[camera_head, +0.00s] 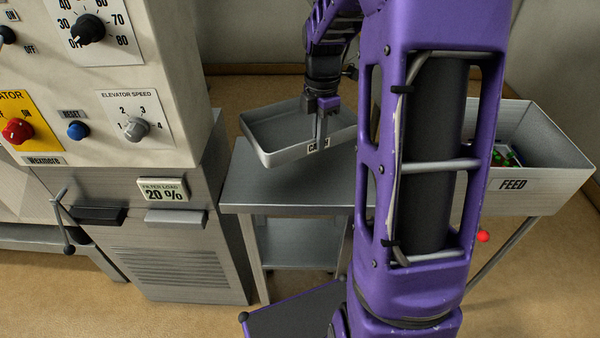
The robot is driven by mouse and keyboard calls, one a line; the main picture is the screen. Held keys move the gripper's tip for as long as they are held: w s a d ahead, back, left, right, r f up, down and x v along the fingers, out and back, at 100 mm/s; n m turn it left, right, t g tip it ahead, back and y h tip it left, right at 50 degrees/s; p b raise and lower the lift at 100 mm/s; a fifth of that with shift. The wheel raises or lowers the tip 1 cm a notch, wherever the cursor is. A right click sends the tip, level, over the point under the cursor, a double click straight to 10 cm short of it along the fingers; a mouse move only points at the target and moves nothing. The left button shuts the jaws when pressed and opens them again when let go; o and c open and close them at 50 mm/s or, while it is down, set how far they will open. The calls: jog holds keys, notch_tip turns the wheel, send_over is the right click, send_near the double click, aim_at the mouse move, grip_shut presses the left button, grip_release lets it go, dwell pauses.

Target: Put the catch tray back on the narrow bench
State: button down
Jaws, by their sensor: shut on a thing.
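The catch tray (272,146) is a shallow grey metal tray with a partly covered label on its front wall. My gripper (322,130) is shut on the tray's front wall beside the label. The tray hangs tilted, its left side over the back left of the narrow bench (290,191). The bench is a grey metal table with a lower shelf. I cannot tell whether the tray touches the bench top. My purple arm hides the tray's right end and the bench's right part.
The machine with dials and a "FILTER LOAD 20 %" display (163,190) stands close on the left. A grey bin marked FEED (540,185), with small colored things inside, is at the right. The front of the bench top is bare.

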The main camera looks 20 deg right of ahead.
jog(key=f+n+b, duration=0.1)
jog(key=f, duration=0.2)
jog(key=d+f+n, duration=0.1)
jog(key=f, duration=0.3)
jog(key=d+f+n+b, duration=0.1)
jog(key=f, duration=0.2)
jog(key=shift+s+f+b, duration=0.15)
jog(key=shift+f+b, duration=0.2)
jog(key=shift+f, duration=0.05)
jog(key=shift+a+f, duration=0.1)
jog(key=c, duration=1.5)
grip_release()
jog(key=shift+f, duration=0.1)
jog(key=o, duration=0.5)
notch_tip(320, 180, up, 12)
jog(key=shift+r+p, duration=0.2)
jog(key=shift+p, duration=0.95)
